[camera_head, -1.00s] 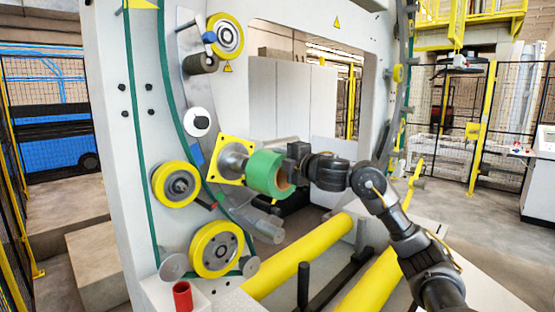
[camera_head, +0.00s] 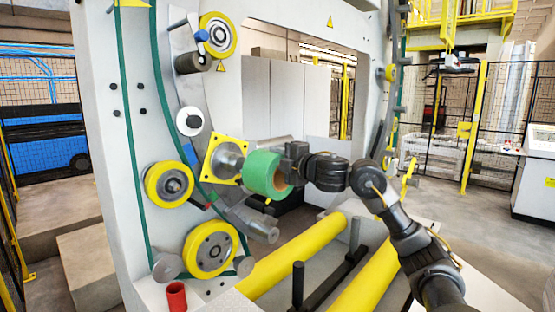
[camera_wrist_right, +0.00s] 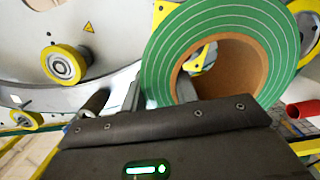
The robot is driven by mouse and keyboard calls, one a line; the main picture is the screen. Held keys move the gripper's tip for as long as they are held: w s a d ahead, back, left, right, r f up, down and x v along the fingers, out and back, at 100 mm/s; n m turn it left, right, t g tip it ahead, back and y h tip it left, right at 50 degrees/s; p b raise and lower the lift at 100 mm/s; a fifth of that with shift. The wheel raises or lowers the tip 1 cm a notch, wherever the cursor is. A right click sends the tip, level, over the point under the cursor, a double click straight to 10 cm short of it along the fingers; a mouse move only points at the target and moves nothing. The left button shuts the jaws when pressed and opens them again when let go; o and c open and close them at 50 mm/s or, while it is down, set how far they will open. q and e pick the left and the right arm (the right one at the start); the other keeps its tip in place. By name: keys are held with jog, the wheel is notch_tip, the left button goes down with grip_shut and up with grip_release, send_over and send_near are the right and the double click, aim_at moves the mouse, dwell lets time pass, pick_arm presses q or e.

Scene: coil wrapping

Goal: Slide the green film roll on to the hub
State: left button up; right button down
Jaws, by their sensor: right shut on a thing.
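The green film roll (camera_head: 263,172) has a brown cardboard core. It is held level in front of the grey hub (camera_head: 230,160) on its yellow square plate (camera_head: 213,172). In the head view the roll's far end meets or overlaps the hub's near end; I cannot tell whether the hub is inside the core. My right gripper (camera_head: 286,168) is shut on the roll's near rim. In the right wrist view the roll's striped green end face (camera_wrist_right: 272,28) and its open core (camera_wrist_right: 238,68) show close in front of the gripper. My left gripper is out of view.
Yellow rollers (camera_head: 169,184) and (camera_head: 210,249) sit on the white machine frame (camera_head: 108,150). A grey cylinder (camera_head: 255,225) juts out below the hub. A red cup (camera_head: 176,297) stands at the bottom left. Long yellow bars (camera_head: 300,250) run below my right arm.

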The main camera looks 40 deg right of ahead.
aim_at(256, 153)
jog(key=shift+r+p, duration=0.2)
jog(key=shift+p, duration=0.1)
dwell(1.4)
jog(key=shift+w, duration=0.15)
jog(key=shift+w+a+p, duration=0.2)
jog(key=shift+w+p, duration=0.4)
jog(key=shift+w, duration=1.45)
jog(key=shift+w+a+p, duration=0.15)
jog(key=shift+w+p, duration=0.4)
jog(key=shift+w, duration=1.5)
jog(key=c, duration=1)
grip_release()
jog(key=shift+a, duration=0.1)
jog(key=shift+w+f, duration=0.1)
jog(key=shift+f, duration=0.1)
